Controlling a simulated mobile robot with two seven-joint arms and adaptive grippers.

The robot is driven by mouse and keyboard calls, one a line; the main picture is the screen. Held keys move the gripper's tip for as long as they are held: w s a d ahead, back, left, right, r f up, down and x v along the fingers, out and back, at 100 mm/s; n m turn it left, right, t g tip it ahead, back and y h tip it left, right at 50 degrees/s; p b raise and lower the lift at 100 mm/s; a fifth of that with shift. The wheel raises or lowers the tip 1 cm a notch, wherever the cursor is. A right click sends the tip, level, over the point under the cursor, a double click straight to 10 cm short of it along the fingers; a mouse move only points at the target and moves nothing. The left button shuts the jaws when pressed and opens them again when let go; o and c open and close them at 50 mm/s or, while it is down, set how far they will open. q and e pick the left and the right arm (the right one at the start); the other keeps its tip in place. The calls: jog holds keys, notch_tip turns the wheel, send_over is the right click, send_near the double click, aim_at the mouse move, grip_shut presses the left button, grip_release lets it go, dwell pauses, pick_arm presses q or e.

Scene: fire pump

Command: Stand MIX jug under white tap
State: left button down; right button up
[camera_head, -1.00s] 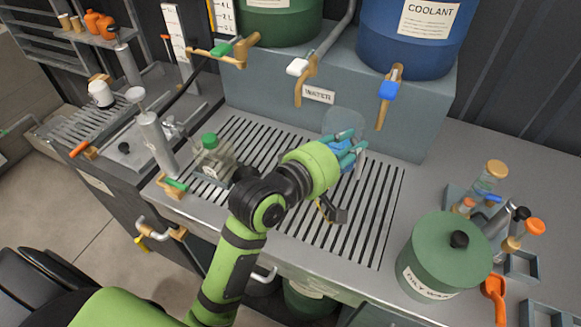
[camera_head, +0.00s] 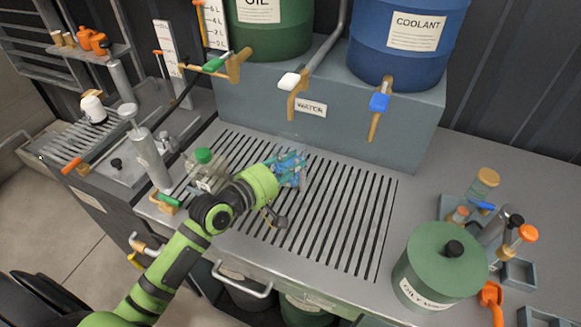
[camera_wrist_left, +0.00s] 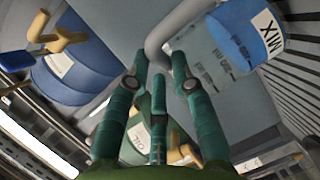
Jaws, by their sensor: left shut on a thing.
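The MIX jug (camera_wrist_left: 218,52) is clear, with a dark-marked scale, a white MIX label and a grey curved handle. My left gripper (camera_wrist_left: 160,70) has its green fingers shut at that handle. In the head view my left gripper (camera_head: 288,168) is over the slotted grate, with the jug mostly lost behind its fingers. The gripper is below and slightly in front of this tap. I cannot tell whether the jug touches the grate.
The green-lever oil tap (camera_head: 233,65) is left of the white tap and the blue-lever coolant tap (camera_head: 377,108) is right. A green-capped bottle (camera_head: 205,170) stands left of my gripper. A green lidded pot (camera_head: 440,265) is at right. The grate's right part (camera_head: 350,215) is clear.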

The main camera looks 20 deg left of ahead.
pick_arm(q)
jog(key=shift+f, duration=0.45)
jog(key=c, duration=1.1)
grip_release()
jog(key=shift+f, duration=0.15)
jog(key=shift+o, duration=0.2)
jog(key=b+v, duration=0.2)
jog(key=v, duration=1)
